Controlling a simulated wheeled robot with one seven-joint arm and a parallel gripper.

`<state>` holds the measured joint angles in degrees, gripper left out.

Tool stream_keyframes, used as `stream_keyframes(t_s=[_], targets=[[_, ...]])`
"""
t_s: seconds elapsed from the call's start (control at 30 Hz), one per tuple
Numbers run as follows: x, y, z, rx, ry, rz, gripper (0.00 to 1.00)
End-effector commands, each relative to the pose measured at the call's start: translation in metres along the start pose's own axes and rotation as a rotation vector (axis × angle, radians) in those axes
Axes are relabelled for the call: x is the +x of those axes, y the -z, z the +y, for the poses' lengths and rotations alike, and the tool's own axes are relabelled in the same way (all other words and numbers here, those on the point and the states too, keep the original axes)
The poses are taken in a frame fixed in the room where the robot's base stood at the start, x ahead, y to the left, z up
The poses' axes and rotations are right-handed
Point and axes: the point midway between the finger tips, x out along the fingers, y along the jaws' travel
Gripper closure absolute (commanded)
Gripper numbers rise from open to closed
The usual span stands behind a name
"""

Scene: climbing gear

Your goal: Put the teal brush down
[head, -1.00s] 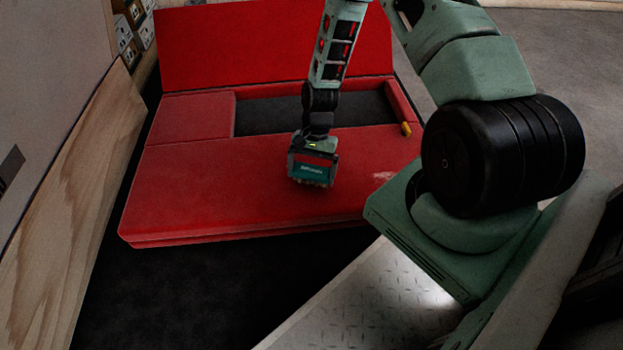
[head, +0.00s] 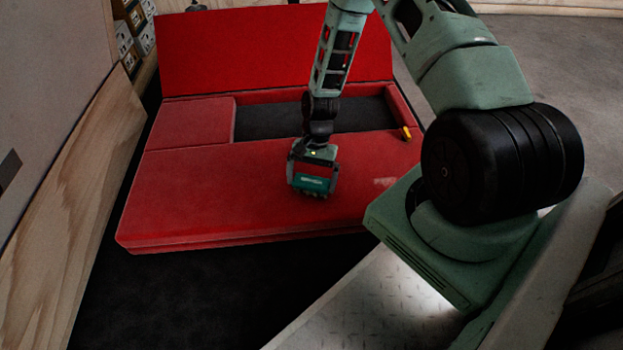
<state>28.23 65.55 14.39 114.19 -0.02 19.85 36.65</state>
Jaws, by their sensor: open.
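The teal brush (head: 312,184) shows in the head view as a small teal block with pale lettering and a jagged lower edge. It is over the front part of the red pad (head: 200,205), right of its middle. My gripper (head: 314,178) points down there, open, with its dark fingers at either side of the brush. A strip of red shows between the gripper's palm and the brush. I cannot tell whether the brush touches the pad or the fingers.
The pad has a raised red back panel (head: 270,50) and a dark recess (head: 268,115). A wooden panel (head: 60,220) stands at left. The front left of the pad is clear.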

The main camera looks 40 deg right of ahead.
Motion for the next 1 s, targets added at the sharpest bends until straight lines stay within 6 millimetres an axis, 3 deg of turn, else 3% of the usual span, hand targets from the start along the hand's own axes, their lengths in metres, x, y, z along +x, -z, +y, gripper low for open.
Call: stream_keyframes(t_s=[0.03,0.4,0.73,0.87,1.0], targets=[[-0.014,-0.002,0.000,0.001,0.001,0.002,0.00],[-0.089,-0.002,0.000,0.002,0.001,0.002,0.00],[-0.121,-0.008,-0.007,-0.033,-0.003,0.008,0.00],[-0.148,-0.045,-0.033,-0.183,-0.022,0.039,0.00],[-0.189,-0.123,-0.065,-0.459,-0.061,0.089,0.00]])
